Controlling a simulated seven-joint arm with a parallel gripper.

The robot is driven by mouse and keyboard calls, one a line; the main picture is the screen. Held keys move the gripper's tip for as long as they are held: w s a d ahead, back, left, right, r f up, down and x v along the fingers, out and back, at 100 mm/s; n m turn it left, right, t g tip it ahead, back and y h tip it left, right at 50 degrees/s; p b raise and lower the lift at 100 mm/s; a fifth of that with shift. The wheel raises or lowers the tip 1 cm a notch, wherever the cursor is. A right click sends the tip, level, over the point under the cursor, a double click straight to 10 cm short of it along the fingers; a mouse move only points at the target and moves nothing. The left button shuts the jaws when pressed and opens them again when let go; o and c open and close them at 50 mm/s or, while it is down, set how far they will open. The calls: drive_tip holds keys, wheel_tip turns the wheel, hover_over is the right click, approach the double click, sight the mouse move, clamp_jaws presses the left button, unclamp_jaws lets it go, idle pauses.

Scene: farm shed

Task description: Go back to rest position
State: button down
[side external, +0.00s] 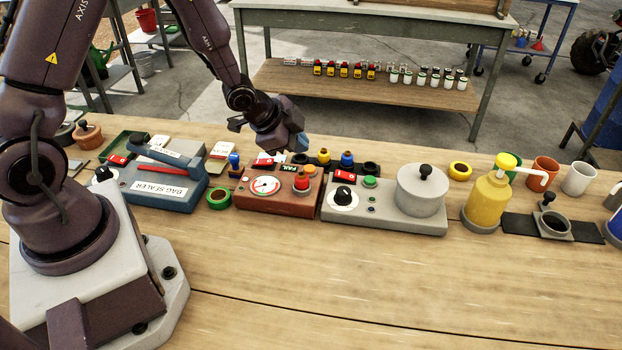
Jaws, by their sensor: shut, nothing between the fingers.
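My gripper (297,146) hangs at the end of my arm, low over the back edge of the red-brown box (277,205) with a round gauge. Its fingers are shut with nothing held, and they are small and partly turned away in this view. I cannot tell whether the fingertips touch anything. The red-brown box carries a red switch, a red and orange knob (302,182) and a white label partly behind the gripper.
A blue bag sealer (160,200) stands left of the red-brown box, and a grey machine with a lidded pot (422,190) stands right. A yellow pump bottle (488,200) and cups (579,179) are farther right. The wooden table's front (400,290) is clear.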

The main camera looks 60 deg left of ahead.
drive_tip(key=s+n, duration=0.1)
drive_tip(key=s+a+r+n+g+y, duration=0.1)
drive_tip(key=s+g, duration=0.1)
drive_tip(key=shift+s+a+r+n, duration=0.15)
drive_tip(key=shift+s+a+n, duration=0.1)
drive_tip(key=shift+s+n, duration=0.15)
drive_tip(key=s+d+r+n, duration=0.3)
drive_tip(key=s+r, duration=0.5)
drive_tip(key=r, duration=0.3)
drive_tip(key=s+d+r+n, duration=0.3)
drive_tip(key=s+r, duration=0.6)
drive_tip(key=r, duration=0.3)
drive_tip(key=shift+d, duration=0.6)
